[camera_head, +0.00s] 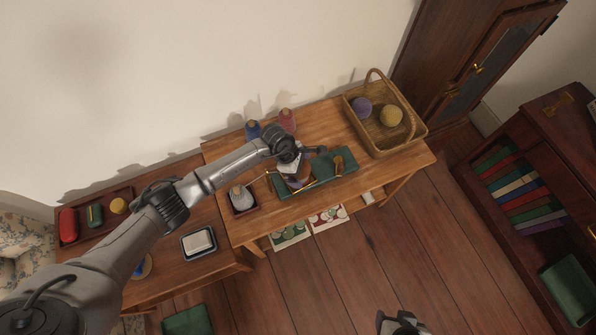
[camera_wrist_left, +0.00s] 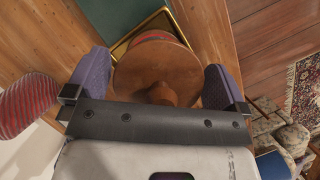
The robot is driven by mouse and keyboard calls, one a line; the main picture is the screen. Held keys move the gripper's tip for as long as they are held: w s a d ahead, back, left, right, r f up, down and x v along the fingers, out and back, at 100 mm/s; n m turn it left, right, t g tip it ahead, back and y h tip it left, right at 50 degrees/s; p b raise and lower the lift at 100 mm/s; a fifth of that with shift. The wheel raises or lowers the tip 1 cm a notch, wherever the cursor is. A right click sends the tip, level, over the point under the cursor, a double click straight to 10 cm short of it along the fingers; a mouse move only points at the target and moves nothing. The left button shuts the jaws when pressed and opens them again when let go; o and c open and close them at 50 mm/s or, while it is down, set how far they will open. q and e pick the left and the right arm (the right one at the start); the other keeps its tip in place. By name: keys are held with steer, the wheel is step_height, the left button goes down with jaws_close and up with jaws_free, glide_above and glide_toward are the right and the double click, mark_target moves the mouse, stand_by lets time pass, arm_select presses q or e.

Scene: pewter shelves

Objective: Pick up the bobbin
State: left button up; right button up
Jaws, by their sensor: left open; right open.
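A round wooden disc with a central knob (camera_wrist_left: 150,66), with a red band at its far edge, looks like the end of the bobbin. It lies between the purple-padded fingers of my left gripper (camera_wrist_left: 158,72) in the left wrist view. The fingers are open on either side of it; I cannot tell if they touch it. In the head view my left gripper (camera_head: 296,176) is over the left part of the green tray (camera_head: 319,184) and hides most of what is beneath. My right gripper (camera_head: 398,322) is at the bottom edge, away from the table, open and empty.
A blue spool (camera_head: 253,130) and a red spool (camera_head: 287,120) stand behind the tray. A wicker basket (camera_head: 414,137) with yarn balls is to the right. A small dark box (camera_head: 245,209) with a grey object is to the left. Bare table (camera_head: 395,172) lies right of the tray.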

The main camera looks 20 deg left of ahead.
arm_select(q)
steer(key=c, duration=0.7)
